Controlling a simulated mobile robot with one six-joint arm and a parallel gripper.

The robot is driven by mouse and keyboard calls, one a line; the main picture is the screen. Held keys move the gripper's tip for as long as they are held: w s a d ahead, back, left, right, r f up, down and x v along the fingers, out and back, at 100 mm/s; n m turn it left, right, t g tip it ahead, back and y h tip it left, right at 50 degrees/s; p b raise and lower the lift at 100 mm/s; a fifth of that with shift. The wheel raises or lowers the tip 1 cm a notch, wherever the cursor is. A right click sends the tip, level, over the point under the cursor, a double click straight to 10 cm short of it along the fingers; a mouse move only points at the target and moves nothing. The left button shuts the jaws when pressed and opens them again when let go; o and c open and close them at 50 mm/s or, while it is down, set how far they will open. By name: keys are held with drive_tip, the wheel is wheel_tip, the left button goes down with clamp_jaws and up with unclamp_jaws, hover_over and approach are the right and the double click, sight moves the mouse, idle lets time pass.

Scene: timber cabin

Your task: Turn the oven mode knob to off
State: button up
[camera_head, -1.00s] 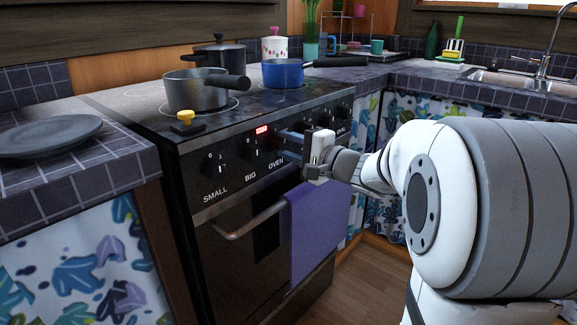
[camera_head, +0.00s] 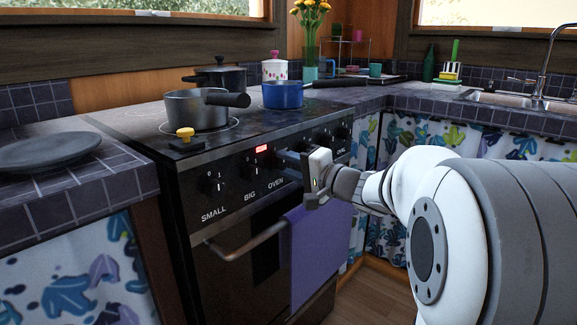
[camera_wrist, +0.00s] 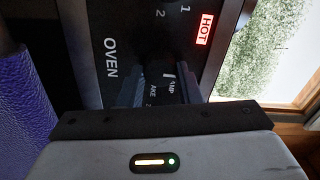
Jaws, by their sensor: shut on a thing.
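The black oven front panel (camera_head: 232,180) carries a row of knobs with the labels SMALL, BIG and OVEN. My gripper (camera_head: 285,162) is at the panel by the OVEN label, shut on the oven mode knob, which the fingers hide. In the wrist view the fingers (camera_wrist: 148,88) reach the panel between the OVEN label and partly covered mode lettering, ending in "MP" and "AKE".
A red HOT light (camera_head: 262,149) is lit above the knobs. A purple towel (camera_head: 318,250) hangs on the oven handle (camera_head: 245,245) below my gripper. A grey pot (camera_head: 197,110) and a blue pan (camera_head: 283,95) stand on the stove top.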

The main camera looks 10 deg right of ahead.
drive_tip(key=o, duration=1)
drive_tip(key=shift+s, duration=0.1)
drive_tip(key=shift+p+v, duration=1.05)
drive_tip(key=shift+v, duration=2.85)
drive_tip(key=s+a+r+n+g+h+p, duration=0.15)
drive_tip(key=s+a+r+g+p, duration=0.35)
drive_tip(key=p, duration=0.5)
drive_tip(key=s+a+r+n+g+h+p, duration=0.1)
drive_tip(key=s+a+r+n+g+p, duration=0.15)
drive_tip(key=s+a+g+p, duration=0.5)
drive_tip(key=s+d+r+n+h+p, duration=0.1)
drive_tip(key=s+d+r+h+p, duration=0.1)
drive_tip(key=p, duration=0.5)
drive_tip(key=s+d+r+n+h+p, duration=0.2)
drive_tip(key=s+d+r+h+p, duration=0.1)
drive_tip(key=r+p, duration=0.3)
drive_tip(key=s+d+r+n+h+p, duration=0.1)
drive_tip(key=s+d+r+h+p, duration=0.1)
drive_tip(key=p, duration=0.6)
drive_tip(key=shift+s+d+r+n+t+h, duration=0.15)
drive_tip(key=shift+s+r+h, duration=0.15)
drive_tip(key=shift+s+r, duration=0.3)
drive_tip(key=shift+s+d+r+n+t+h, duration=0.15)
drive_tip(key=shift+s+r+h, duration=0.1)
drive_tip(key=shift+s+r, duration=0.35)
